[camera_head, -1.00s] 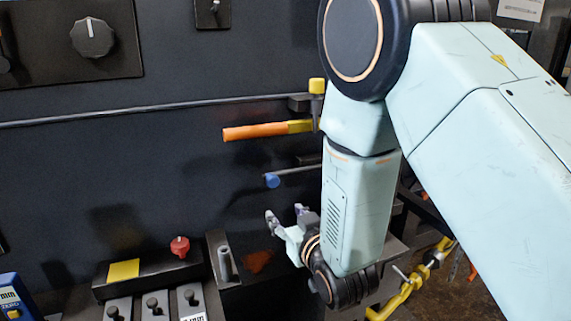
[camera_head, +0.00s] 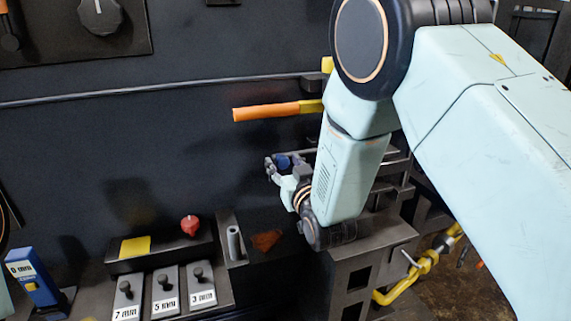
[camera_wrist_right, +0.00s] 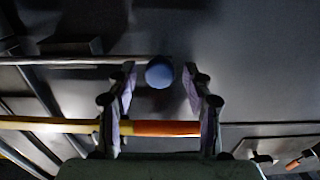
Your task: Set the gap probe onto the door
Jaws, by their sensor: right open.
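A blue upright device with a "0 mm" face (camera_head: 35,280) stands at the lower left in the head view. It looks like the gap probe, but I cannot be sure. The dark panel (camera_head: 170,140) fills the back; I cannot tell which part is the door. My right gripper (camera_head: 279,163) is open at a blue round knob (camera_head: 284,160) on a thin rod. In the right wrist view, the knob (camera_wrist_right: 159,73) sits between the spread fingertips (camera_wrist_right: 164,76), with gaps on both sides. My left gripper is not in view.
Blocks marked 7 mm (camera_head: 127,297), 5 mm (camera_head: 166,292) and 3 mm (camera_head: 199,286) stand at the lower left. A red knob (camera_head: 190,225) sits behind them. An orange handle (camera_head: 267,111) sticks out above my right gripper. A yellow bent bar (camera_head: 410,280) is at the lower right.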

